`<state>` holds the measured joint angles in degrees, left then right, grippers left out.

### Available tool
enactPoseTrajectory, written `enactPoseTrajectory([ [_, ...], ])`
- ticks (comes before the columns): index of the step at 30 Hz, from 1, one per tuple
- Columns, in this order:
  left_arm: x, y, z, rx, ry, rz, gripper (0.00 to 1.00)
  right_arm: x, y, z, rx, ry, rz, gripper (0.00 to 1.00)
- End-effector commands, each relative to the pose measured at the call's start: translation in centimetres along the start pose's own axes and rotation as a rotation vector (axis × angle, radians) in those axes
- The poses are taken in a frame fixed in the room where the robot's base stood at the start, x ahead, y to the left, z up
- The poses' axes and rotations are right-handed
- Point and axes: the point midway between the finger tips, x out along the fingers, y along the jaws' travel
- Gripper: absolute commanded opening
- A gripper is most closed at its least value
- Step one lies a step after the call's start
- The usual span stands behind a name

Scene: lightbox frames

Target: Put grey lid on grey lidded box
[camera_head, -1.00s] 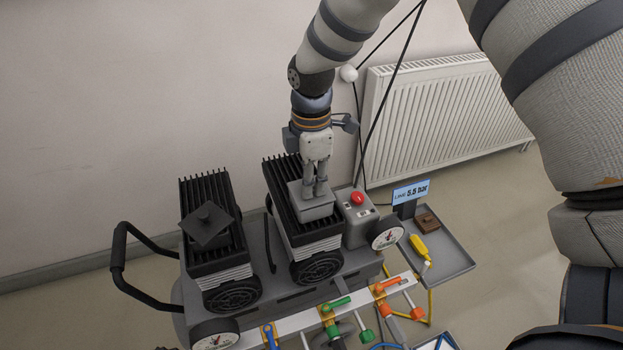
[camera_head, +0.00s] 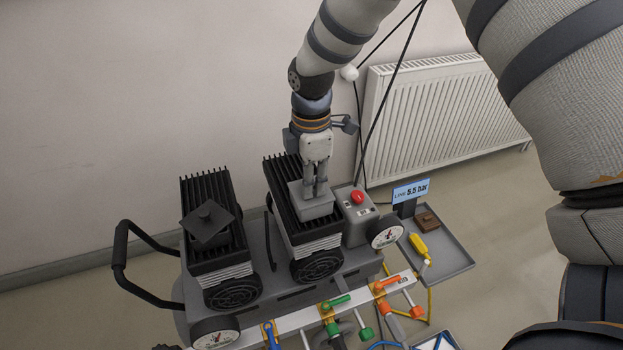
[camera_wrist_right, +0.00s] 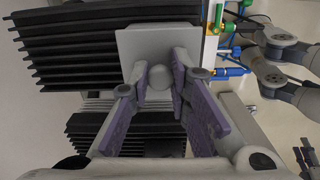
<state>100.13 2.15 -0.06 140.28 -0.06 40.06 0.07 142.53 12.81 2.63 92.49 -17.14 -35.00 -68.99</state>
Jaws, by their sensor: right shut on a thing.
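My right gripper (camera_head: 315,192) points down over the finned top of the right-hand motor block. Its two purple-padded fingers (camera_wrist_right: 160,82) are shut on the round knob of the grey lid (camera_wrist_right: 185,42), a flat square plate. In the head view the grey lid (camera_head: 296,190) sits level, low over the black fins. A grey block face shows right below it, which looks like the grey lidded box (camera_head: 316,211). I cannot tell whether lid and box touch. Grey jointed parts at the right of the wrist view may be my left gripper (camera_wrist_right: 278,62); its jaws are unclear.
A dark square lid with a knob (camera_head: 207,223) lies turned on the left finned block (camera_head: 200,190). A control box with a red button (camera_head: 358,197) stands close right of my gripper. Valves and gauges line the front. A tray (camera_head: 455,255) holds a brown lidded box (camera_head: 427,220).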

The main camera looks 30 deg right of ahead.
Motion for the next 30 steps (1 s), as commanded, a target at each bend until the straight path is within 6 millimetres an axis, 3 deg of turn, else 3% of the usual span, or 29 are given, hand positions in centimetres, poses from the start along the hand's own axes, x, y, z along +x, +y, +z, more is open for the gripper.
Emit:
enactPoseTrajectory([
  [10,-0.09,0.0,-0.05,0.0,0.002,0.0,0.4,-0.02,0.01,0.0,0.0,0.0,0.001,0.0],
  [11,-0.09,0.0,-0.05,0.0,0.002,0.0,0.4,-0.02,0.01,0.0,0.0,0.0,0.0,0.2],
  [14,-0.09,0.0,-0.05,0.0,0.002,0.0,0.4,-0.02,0.0,0.0,0.0,0.0,0.0,0.41],
  [20,-0.09,0.0,-0.05,0.0,0.002,0.0,0.4,-0.02,0.0,0.0,0.0,0.0,0.0,0.41],
  [24,-0.09,0.0,-0.05,0.0,0.002,0.0,0.4,-0.02,0.0,0.01,0.0,0.0,0.0,0.61],
  [30,-0.09,0.0,-0.05,0.0,0.002,0.0,0.4,-0.02,0.0,0.01,0.0,0.0,0.0,0.61],
])
